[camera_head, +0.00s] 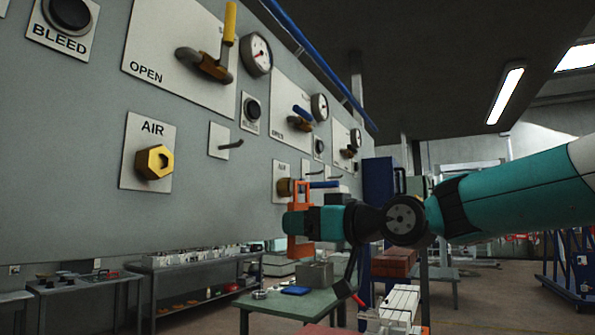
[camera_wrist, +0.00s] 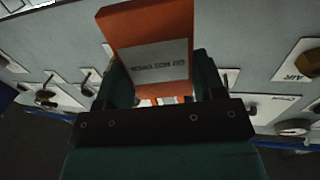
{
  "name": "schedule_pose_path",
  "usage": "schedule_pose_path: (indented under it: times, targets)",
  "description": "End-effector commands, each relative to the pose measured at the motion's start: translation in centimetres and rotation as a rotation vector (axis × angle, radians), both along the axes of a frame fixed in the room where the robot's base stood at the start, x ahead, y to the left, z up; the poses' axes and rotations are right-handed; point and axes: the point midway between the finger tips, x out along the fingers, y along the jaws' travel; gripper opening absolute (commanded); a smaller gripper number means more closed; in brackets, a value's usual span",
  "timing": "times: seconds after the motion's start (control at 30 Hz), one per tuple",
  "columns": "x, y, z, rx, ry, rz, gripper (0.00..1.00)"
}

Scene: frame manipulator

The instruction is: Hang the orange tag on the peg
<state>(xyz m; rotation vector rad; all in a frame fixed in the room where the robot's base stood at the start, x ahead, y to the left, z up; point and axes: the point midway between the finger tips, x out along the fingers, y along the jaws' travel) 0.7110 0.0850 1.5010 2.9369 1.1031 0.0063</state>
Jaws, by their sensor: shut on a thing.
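My gripper (camera_head: 303,222) is shut on the orange tag (camera_head: 299,190). The tag stands upright in the jaws, in front of the panel's right part. A thin grey peg (camera_head: 231,146) sticks out of a small white plate on the panel, left of and above my gripper. Smaller pegs show farther along the panel, such as one (camera_head: 334,176) above my gripper. Which peg is meant cannot be told.
The grey panel (camera_head: 75,190) carries yellow and blue valve handles, gauges, buttons and a brass AIR fitting (camera_head: 154,161). A green table (camera_head: 290,302) stands below. Space in front of the panel's left part is clear.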

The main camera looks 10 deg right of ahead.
Motion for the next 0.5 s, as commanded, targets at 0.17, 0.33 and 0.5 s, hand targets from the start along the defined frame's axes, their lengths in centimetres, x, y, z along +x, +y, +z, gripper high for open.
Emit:
schedule_pose_path:
  times: [0.17, 0.33, 0.5]
  targets:
    - [-5.7, 2.2, 6.1, -0.002, -0.003, 0.125, 0.34]
    - [-8.7, 3.0, 8.3, -0.002, 0.003, 0.182, 0.34]
    - [-9.2, 3.4, 8.7, 0.0, 0.007, 0.194, 0.34]
